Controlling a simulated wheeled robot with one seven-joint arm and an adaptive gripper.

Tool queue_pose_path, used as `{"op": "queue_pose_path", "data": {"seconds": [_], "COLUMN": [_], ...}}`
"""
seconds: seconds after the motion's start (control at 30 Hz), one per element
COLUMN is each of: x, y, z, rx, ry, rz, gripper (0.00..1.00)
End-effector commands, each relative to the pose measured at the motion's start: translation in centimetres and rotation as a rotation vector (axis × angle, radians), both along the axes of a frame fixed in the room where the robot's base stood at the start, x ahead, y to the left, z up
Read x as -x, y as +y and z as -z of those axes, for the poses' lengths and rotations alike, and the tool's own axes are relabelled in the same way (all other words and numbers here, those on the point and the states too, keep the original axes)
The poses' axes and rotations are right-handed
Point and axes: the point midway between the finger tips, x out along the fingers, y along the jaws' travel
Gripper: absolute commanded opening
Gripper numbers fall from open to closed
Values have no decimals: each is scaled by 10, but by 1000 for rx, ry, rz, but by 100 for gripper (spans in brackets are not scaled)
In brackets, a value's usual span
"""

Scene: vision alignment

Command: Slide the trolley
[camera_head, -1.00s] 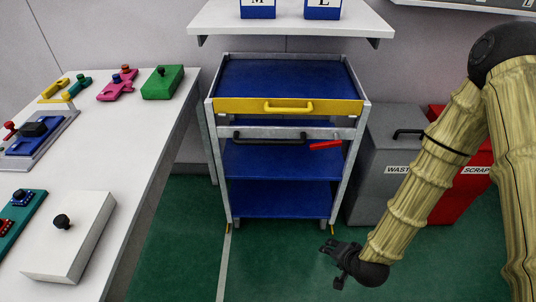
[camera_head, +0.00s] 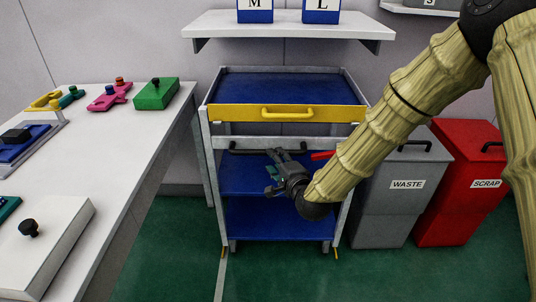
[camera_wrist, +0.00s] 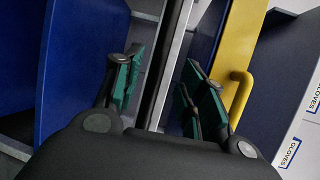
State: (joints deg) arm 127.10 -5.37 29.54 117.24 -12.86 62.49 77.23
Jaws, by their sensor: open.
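The trolley (camera_head: 275,218) stands ahead in the head view, with blue shelves in a grey frame. A yellow front panel with a yellow handle (camera_head: 287,113) is at the top. Below it a dark bar handle (camera_head: 245,151) runs across a grey rail, with a red lever (camera_head: 322,155) at its right. My gripper (camera_head: 277,168) is in front of the trolley, near the dark handle, and hides part of it. In the wrist view my gripper (camera_wrist: 163,75) is open, its green-padded fingers apart, with the dark bar (camera_wrist: 168,60) showing between them. Contact cannot be told.
A white table (camera_head: 125,170) with colored parts stands at the left. A grey waste bin (camera_head: 385,215) and a red scrap bin (camera_head: 445,220) stand close at the right. A white shelf (camera_head: 285,25) with boxes hangs above. Green floor in front is clear.

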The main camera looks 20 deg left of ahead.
Motion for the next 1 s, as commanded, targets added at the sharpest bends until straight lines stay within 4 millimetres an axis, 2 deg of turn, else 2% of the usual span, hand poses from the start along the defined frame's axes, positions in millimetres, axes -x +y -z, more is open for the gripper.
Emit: {"op": "queue_pose_path", "data": {"seconds": [0.2, 0.4, 0.57, 0.87, 1.0], "x": [-27, -46, -53, -54, -54], "y": [23, 37, 42, 43, 43], "z": [7, 11, 13, 13, 13], "rx": [1, 2, 2, 1, 1], "ry": [-2, -1, 0, 1, 1], "rz": [0, 1, 1, 1, 1], "gripper": [41, 41, 41, 41, 19]}}
